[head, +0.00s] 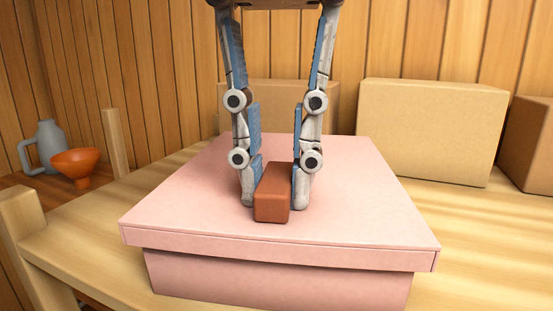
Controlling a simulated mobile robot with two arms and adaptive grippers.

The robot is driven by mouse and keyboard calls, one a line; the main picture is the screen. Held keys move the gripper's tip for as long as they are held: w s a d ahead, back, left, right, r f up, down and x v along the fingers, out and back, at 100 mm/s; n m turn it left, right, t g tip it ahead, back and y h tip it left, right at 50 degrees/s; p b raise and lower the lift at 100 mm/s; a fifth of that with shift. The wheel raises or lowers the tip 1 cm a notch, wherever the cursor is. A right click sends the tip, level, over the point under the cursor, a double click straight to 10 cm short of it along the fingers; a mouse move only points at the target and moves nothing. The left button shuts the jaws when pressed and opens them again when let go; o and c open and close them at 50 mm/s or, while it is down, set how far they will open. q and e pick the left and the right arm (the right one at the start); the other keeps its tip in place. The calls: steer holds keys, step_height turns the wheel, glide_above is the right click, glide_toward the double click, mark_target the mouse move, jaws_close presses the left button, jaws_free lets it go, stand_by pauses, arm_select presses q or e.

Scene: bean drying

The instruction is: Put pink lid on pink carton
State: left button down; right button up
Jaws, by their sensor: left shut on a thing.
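The pink lid (190,205) is a flat square with a short rim and a reddish-brown block handle (271,207) on its top. It lies over the pink carton (270,287), whose front wall shows below the lid's rim. The lid overhangs the carton at both front corners by about the same amount. I cannot tell whether the lid rests fully on the carton, as the carton's top edge is hidden. My left gripper (274,190) points down from above, its two fingers shut on the handle's sides. My right gripper is out of view.
The carton stands on a light wooden table (475,225). Cardboard boxes stand behind it, one at the back right (425,130). A grey jug (47,145) and an orange funnel-like vessel (78,163) are at the far left.

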arm_select(q)
steer(key=shift+f, duration=0.45)
stand_by(0.3)
steer(key=c, duration=1.7)
jaws_free()
steer(key=shift+c, duration=0.2)
steer(key=shift+r, duration=0.1)
